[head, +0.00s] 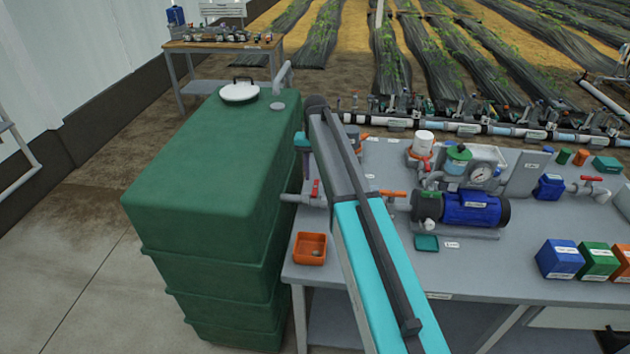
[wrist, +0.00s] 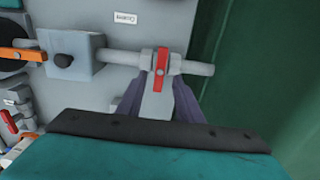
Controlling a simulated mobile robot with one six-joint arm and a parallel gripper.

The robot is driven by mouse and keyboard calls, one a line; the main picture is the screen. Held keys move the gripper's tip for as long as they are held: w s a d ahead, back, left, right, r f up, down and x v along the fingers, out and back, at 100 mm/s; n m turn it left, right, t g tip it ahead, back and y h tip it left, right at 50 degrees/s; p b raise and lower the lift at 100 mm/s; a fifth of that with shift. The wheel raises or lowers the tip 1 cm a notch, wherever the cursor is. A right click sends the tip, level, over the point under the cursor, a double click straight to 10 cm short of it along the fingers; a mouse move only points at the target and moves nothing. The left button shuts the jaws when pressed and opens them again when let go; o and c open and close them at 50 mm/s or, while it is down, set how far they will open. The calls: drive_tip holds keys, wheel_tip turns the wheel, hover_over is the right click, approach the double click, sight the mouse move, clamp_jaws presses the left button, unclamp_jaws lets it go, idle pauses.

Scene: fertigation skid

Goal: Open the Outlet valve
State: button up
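The valve with a red handle (wrist: 160,62) sits on a grey pipe (wrist: 198,68) beside the green tank. Its handle lies across the pipe. In the head view the red handle (head: 315,188) shows just left of my arm. A small white label (wrist: 125,18) near the pipe appears upside down and is hard to read. My gripper (wrist: 158,102) has its dark purple fingers apart, one on each side of a grey block below the handle in the wrist view. The fingers do not visibly touch the handle. In the head view my arm hides part of the pipework.
The green tank (head: 215,190) stands left of the grey bench (head: 480,268). An orange lever (head: 392,193) sits farther right along the pipework. A blue pump (head: 475,208), an orange tray (head: 310,248) and several coloured boxes stand on the bench.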

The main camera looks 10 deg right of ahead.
sight(315, 187)
drive_tip(key=shift+f+p, duration=0.55)
drive_tip(key=shift+f, duration=1.65)
clamp_jaws()
